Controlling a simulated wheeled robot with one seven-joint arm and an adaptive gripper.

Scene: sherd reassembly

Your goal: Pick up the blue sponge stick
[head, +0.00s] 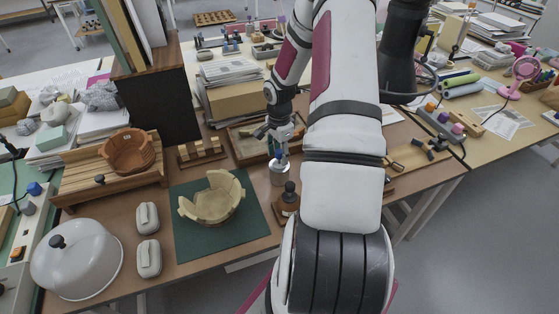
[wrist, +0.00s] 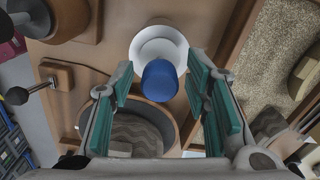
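The blue sponge stick shows its rounded blue tip (wrist: 160,80) in the wrist view. It stands in a pale round holder (wrist: 157,44), which looks like a small grey cup (head: 280,176) in the head view. My gripper (wrist: 161,88) is open, with one green-padded finger on each side of the blue tip and visible gaps to both. In the head view my gripper (head: 281,142) points down just above the cup, and a bit of blue (head: 280,154) shows below the fingers. The stick's lower part is hidden in the holder.
A partly rebuilt bowl (head: 212,200) sits on a green mat (head: 190,245) to the left. A shallow tray (head: 240,152) of grit lies behind. A white dome (head: 85,262) stands at front left.

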